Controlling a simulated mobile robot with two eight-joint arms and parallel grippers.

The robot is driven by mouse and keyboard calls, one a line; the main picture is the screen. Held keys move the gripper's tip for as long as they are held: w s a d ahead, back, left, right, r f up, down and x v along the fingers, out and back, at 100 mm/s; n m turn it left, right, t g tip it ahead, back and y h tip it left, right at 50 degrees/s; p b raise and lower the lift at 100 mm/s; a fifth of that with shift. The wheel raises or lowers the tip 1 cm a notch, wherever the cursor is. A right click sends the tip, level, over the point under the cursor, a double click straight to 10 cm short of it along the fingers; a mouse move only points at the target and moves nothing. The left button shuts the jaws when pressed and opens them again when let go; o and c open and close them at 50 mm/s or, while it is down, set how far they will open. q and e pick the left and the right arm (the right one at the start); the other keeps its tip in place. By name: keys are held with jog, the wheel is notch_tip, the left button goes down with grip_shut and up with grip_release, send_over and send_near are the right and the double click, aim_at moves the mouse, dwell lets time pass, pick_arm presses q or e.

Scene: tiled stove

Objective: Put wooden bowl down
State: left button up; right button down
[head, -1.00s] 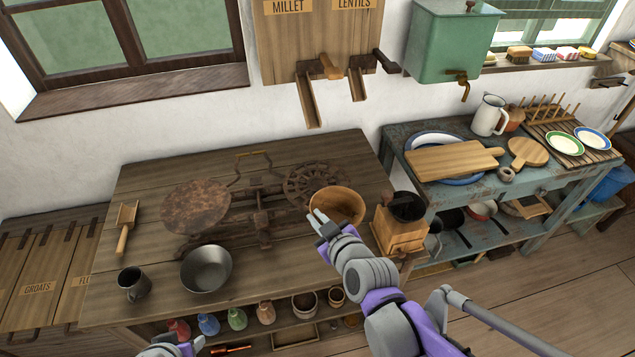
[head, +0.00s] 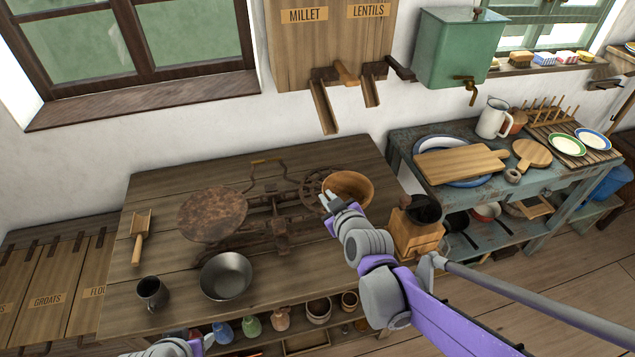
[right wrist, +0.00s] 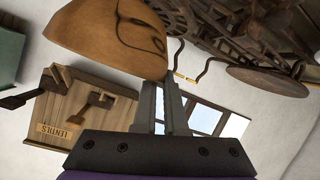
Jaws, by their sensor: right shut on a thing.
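The wooden bowl (head: 352,187) is light brown and round, and it hides part of the right pan of the rusty scale (head: 268,205) in the head view. My right gripper (head: 333,203) is shut on the near left rim of the bowl. In the right wrist view the bowl (right wrist: 108,38) fills the upper left, with its wall at the tips of the fingers (right wrist: 166,88). I cannot tell whether the bowl touches the scale or hangs above it. My left gripper (head: 204,341) shows only in part at the bottom edge, and its jaws are unclear.
A wooden grinder (head: 416,232) stands right of the bowl at the worktop's edge. A metal bowl (head: 226,277), a dark mug (head: 151,292) and a wooden scoop (head: 141,238) lie to the left.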

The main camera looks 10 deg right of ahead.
jog(key=shift+r+x, duration=0.1)
jog(key=shift+x, duration=2.5)
jog(key=shift+r+x, duration=0.15)
jog(key=shift+x, duration=2.4)
jog(key=shift+w, duration=0.1)
jog(key=shift+f, duration=0.15)
jog(key=c, duration=1)
grip_release()
jog(key=shift+r, duration=0.25)
jog(key=v, duration=1.2)
jog(key=s+f+m+g, duration=0.1)
jog(key=s+f+g, duration=0.1)
jog(key=s, duration=0.5)
jog(key=s+d+f+m+g+h, duration=0.1)
jog(key=s+f+m+g, duration=0.1)
jog(key=s, duration=0.6)
jog(key=s+d+f+m+g+p, duration=0.1)
jog(key=s+f+m+g, duration=0.1)
jog(key=s, duration=0.6)
jog(key=shift+d+f+g, duration=0.15)
jog(key=shift+d+g, duration=0.05)
jog(key=shift+g, duration=0.7)
